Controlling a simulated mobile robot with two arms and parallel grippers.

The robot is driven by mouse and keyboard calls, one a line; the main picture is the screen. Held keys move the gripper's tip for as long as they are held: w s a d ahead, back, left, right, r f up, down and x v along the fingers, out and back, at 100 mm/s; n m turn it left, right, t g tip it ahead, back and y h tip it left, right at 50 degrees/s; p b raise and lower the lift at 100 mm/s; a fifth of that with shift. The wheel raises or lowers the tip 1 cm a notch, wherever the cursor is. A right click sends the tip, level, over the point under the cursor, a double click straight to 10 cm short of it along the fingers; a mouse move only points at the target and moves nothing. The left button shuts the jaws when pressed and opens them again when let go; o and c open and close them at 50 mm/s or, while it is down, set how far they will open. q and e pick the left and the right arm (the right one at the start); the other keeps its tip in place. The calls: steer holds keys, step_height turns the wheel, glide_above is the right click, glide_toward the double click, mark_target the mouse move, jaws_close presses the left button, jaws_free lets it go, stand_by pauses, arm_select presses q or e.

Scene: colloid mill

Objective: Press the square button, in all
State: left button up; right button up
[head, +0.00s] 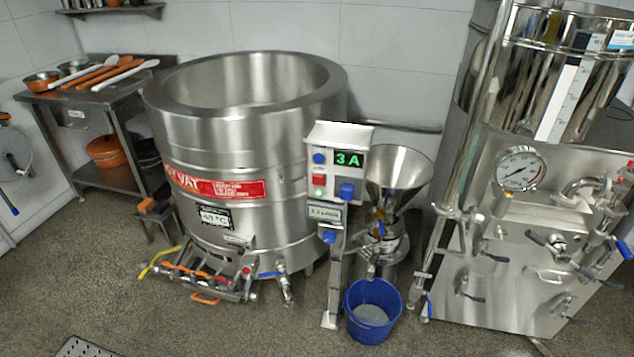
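A grey control box (326,222) stands on a metal post between the large steel vat and the funnel. Its front has a lit green display (348,159) reading "3 A". A small squarish red button (319,180) sits at the left of the panel, with a pale part just under it. A blue knob (319,158) is above the red button. A larger blue knob or switch (347,191) sits to the right; its exact shape is hard to tell. Neither of my grippers is in view.
The large steel vat (235,140) stands left of the box, with valves and pipes at its foot. A steel funnel (398,175) is close on the right. A blue bucket (372,311) stands on the floor. A steel machine with a gauge (521,168) is further right. Front floor is mostly clear.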

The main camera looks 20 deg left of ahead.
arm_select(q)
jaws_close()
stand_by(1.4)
